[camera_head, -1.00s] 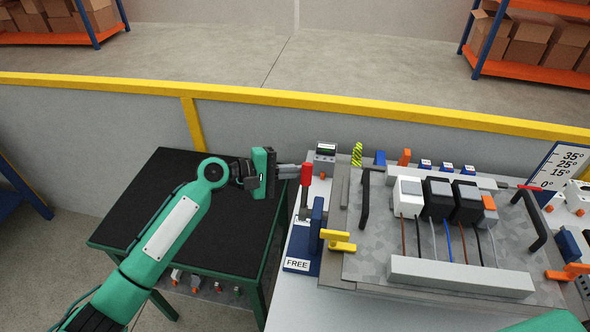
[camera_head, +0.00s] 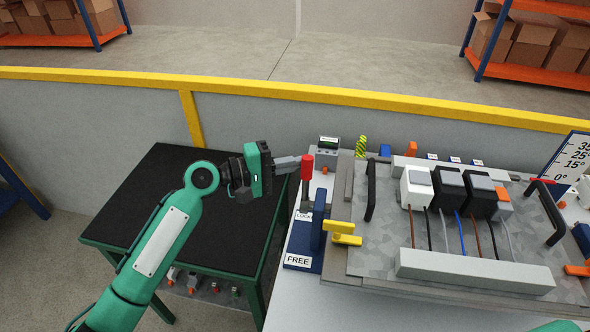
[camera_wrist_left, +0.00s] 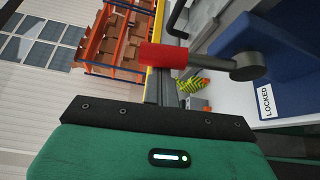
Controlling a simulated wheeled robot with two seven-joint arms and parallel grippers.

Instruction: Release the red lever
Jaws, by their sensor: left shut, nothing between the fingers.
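The red lever (camera_head: 307,167) has a red grip on a grey shaft and stands upright at the LOCKED end of a blue base plate (camera_head: 303,262). The plate's near end is marked FREE. In the left wrist view the red grip (camera_wrist_left: 170,57) lies across the upper middle, with its grey pivot beside the LOCKED label. My left gripper (camera_head: 302,162) is shut and empty, its fingertips at the left side of the red grip. They look close to or touching it; I cannot tell which. My right gripper is out of view.
A yellow handle (camera_head: 341,232) sits just right of the lever's plate. A grey panel (camera_head: 375,258) with wired blocks and black handles fills the right. A black-topped table (camera_head: 150,210) is under my left arm. A yellow rail (camera_head: 300,95) runs behind.

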